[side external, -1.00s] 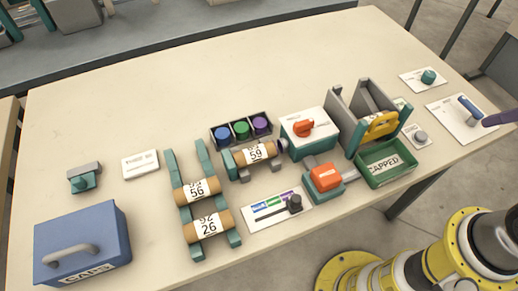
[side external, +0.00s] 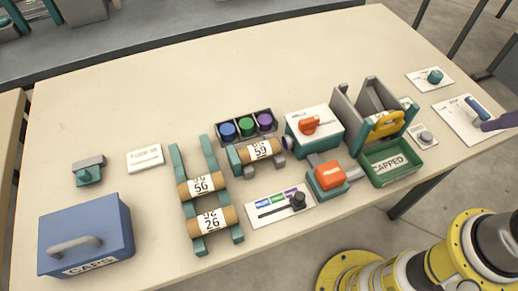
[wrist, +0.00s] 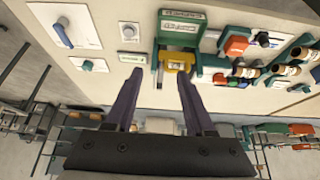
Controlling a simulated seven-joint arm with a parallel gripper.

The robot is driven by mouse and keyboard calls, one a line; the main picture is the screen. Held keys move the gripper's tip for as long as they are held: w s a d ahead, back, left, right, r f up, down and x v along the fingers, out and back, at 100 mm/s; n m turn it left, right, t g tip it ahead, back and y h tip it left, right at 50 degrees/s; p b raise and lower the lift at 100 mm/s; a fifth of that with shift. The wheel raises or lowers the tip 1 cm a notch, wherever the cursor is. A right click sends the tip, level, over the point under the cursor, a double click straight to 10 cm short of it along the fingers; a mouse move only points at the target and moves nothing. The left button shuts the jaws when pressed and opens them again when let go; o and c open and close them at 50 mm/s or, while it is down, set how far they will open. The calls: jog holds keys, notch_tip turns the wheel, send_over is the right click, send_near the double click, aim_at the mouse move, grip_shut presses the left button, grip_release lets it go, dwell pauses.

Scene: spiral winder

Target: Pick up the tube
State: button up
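Three brown cardboard tubes with white number labels are in the side view. Tube 56 (side external: 202,186) and tube 26 (side external: 211,221) lie across a teal two-rail rack (side external: 200,245). Tube 59 (side external: 262,150) lies on a teal and grey cradle just left of a white box with an orange knob. My gripper (wrist: 160,74) is open and empty in the wrist view, its purple fingers apart near a yellow handle. In the side view only a purple finger (side external: 503,122) shows at the right edge, far from the tubes.
A green CAPPED tray (side external: 391,176) stands before a grey frame with a yellow handle (side external: 386,124). An orange-topped block (side external: 330,175), a slider panel (side external: 280,205), colored caps (side external: 246,126) and a blue CAPS box (side external: 86,236) surround the tubes. The table's back is clear.

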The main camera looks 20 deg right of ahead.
jog(key=o, duration=0.4)
